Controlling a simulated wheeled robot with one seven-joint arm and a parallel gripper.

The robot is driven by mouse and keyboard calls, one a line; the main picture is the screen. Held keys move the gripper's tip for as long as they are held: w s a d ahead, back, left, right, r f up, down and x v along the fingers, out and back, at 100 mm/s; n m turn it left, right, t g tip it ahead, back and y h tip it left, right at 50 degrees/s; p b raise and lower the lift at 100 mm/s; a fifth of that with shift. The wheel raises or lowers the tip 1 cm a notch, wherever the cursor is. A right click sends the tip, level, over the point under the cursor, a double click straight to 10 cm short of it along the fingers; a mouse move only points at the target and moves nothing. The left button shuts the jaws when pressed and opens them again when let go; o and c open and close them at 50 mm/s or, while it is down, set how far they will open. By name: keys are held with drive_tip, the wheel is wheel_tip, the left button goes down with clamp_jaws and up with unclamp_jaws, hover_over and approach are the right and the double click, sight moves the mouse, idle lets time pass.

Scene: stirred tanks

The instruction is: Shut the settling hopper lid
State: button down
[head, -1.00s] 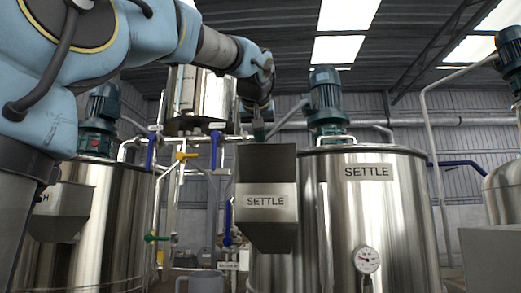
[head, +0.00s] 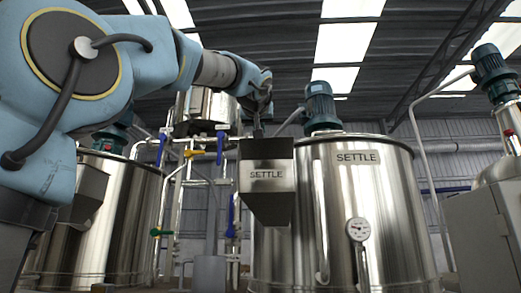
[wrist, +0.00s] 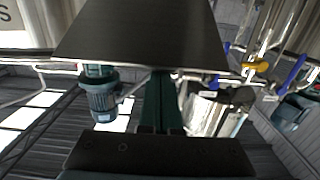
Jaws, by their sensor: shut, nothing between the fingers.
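The settling hopper (head: 267,205) is a steel box with a tapered bottom, labelled SETTLE, mounted in front of a steel tank. Its lid (head: 267,148) shows as a dark, tilted plate above the labelled front face. My gripper (head: 258,131) is at the lid's upper edge, in front of the roof and pipes. In the wrist view the lid (wrist: 140,40) is a broad dark plate, and my shut, empty green fingers (wrist: 160,78) reach its near edge. They seem to touch it or nearly so; the exact contact cannot be told.
The settling tank (head: 365,200) stands right behind the hopper, with a motor (head: 320,105) on top and a dial gauge (head: 358,229) in front. Another hopper and tank (head: 130,215) stand at left. Pipes with yellow and blue valve handles (head: 231,213) lie between.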

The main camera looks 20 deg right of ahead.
sight(260, 144)
drive_tip(key=shift+s+a+f+t+h+b, duration=0.25)
drive_tip(key=shift+s+f+t+b, duration=0.35)
drive_tip(key=shift+b, duration=1.85)
drive_tip(key=shift+s+a+f+t+h+b, duration=0.25)
drive_tip(key=shift+f+t+b, duration=0.65)
drive_tip(key=shift+b, duration=1.6)
drive_tip(key=shift+s+a+f+t+h+b, duration=0.1)
drive_tip(key=shift+s+f+t+h+b, duration=0.65)
drive_tip(key=shift+b, duration=1.7)
drive_tip(key=f+b, duration=0.1)
drive_tip(key=b, duration=0.1)
drive_tip(key=shift+a+f+g+y+b, duration=0.1)
drive_tip(key=shift+g+y+b, duration=0.15)
drive_tip(key=shift+y+b, duration=0.1)
drive_tip(key=shift+f+b, duration=0.2)
drive_tip(key=shift+b, duration=0.15)
